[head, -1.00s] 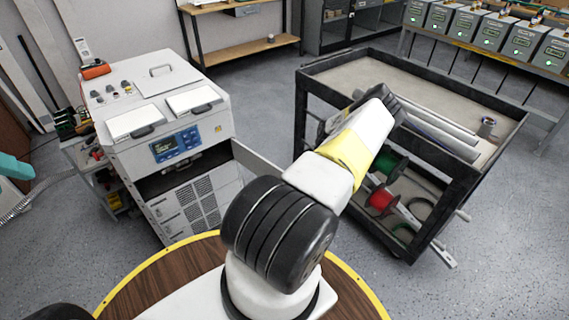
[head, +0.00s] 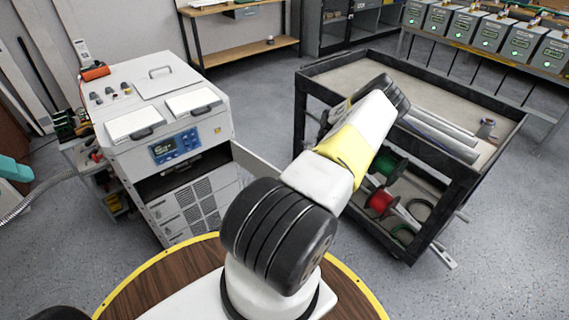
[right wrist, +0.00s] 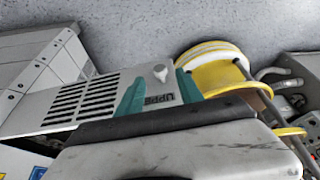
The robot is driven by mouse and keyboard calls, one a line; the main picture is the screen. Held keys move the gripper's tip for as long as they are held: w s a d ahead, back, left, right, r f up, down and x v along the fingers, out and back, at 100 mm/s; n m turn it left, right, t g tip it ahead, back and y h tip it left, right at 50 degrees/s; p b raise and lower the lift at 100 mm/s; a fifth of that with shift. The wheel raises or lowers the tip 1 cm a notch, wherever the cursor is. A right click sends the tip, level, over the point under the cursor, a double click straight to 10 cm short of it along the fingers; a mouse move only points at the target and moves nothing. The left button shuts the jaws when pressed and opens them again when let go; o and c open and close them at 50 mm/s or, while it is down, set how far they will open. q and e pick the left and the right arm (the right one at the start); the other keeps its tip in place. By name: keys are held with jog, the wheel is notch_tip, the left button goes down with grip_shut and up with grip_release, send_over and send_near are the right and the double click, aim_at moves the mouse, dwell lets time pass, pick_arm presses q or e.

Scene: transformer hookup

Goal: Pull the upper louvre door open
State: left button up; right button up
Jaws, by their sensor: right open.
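The white cabinet (head: 135,88) stands at the left in the head view. Its upper louvre door (head: 258,167) is swung out to the right, and a dark opening (head: 185,175) shows beneath the display. In the right wrist view the door's slotted face (right wrist: 85,100) has an upside-down label, apparently "UPPER", and a small pale knob (right wrist: 160,72). My right gripper (right wrist: 160,84) is open, its teal fingers apart on either side of the label, near the knob. Contact cannot be told. In the head view my right arm hides that gripper.
A dark-framed cart (head: 440,85) with metal rods and cable spools (head: 380,203) stands right of the door, close to my right arm. A lower louvred panel (head: 195,215) is shut. Grey floor (head: 260,105) is free between cabinet and cart.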

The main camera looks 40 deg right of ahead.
jog(key=shift+v, duration=1.65)
jog(key=shift+r, duration=0.1)
jog(key=w+a+r+m+h, duration=0.1)
jog(key=w+a+r, duration=0.3)
jog(key=r, duration=0.4)
jog(key=w+a+r+m+h, duration=0.1)
jog(key=w+a+r+m, duration=0.15)
jog(key=a+r, duration=0.45)
jog(key=w+a+r+m+h, duration=0.15)
jog(key=w+r, duration=0.25)
jog(key=r, duration=0.6)
jog(key=s+a+r+m+t+h, duration=0.2)
jog(key=a+r+m, duration=0.2)
jog(key=a+r, duration=1)
jog(key=s+a+r+m+t+y, duration=0.1)
jog(key=s+a+r+m+t, duration=0.1)
jog(key=s+a+r+m, duration=0.3)
jog(key=s+a+r+m+t+y, duration=0.2)
jog(key=s+a+r+m, duration=0.3)
jog(key=s+a, duration=0.6)
jog(key=shift+s+m+t, duration=0.4)
jog(key=shift+s+t, duration=0.2)
jog(key=shift+s, duration=0.6)
